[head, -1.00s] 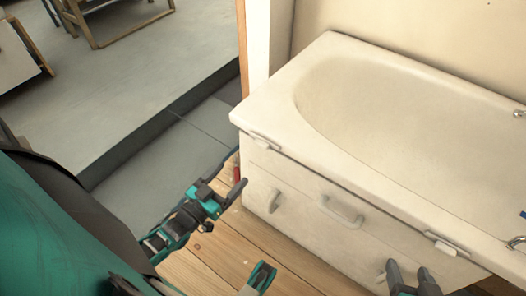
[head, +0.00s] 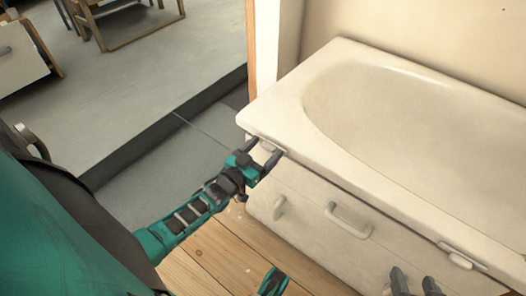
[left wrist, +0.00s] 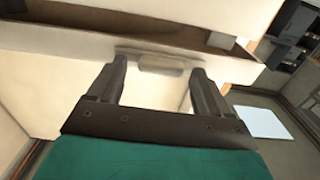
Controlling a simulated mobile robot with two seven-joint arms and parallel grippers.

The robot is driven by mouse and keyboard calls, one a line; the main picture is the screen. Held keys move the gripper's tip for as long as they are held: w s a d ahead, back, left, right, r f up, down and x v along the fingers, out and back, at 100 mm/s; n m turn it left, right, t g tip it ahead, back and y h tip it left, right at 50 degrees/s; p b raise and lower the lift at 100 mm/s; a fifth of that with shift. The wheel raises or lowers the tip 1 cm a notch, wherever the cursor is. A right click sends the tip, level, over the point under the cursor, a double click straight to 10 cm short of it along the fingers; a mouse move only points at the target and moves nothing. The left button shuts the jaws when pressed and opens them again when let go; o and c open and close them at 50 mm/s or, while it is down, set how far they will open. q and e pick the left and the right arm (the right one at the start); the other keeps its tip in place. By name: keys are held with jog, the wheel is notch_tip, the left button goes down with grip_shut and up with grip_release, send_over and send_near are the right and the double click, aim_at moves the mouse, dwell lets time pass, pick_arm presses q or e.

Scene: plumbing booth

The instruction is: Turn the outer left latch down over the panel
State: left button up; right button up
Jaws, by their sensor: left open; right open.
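The outer left latch (head: 268,146) is a small pale piece under the tub's rim at its left end. It lies lengthwise along the rim. The pale front panel (head: 310,230) is below it. My left gripper (head: 265,150) is open at this latch, one finger to each side of it in the picture. In the left wrist view the latch (left wrist: 160,66) shows between and beyond the open fingertips (left wrist: 158,72); I cannot tell whether they touch it. My right gripper (head: 415,284) is open and empty low in front of the panel, partly cut off by the picture's bottom edge.
The white bathtub (head: 345,62) overhangs the panel. A second latch (head: 463,256) sits under the rim to the right. A bar handle (head: 348,220) and a small upright grip (head: 279,208) stick out of the panel. The wooden floor (head: 215,250) in front is clear.

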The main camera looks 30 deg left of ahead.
pick_arm(q)
jog(key=c, duration=1)
jog(key=shift+c, duration=0.2)
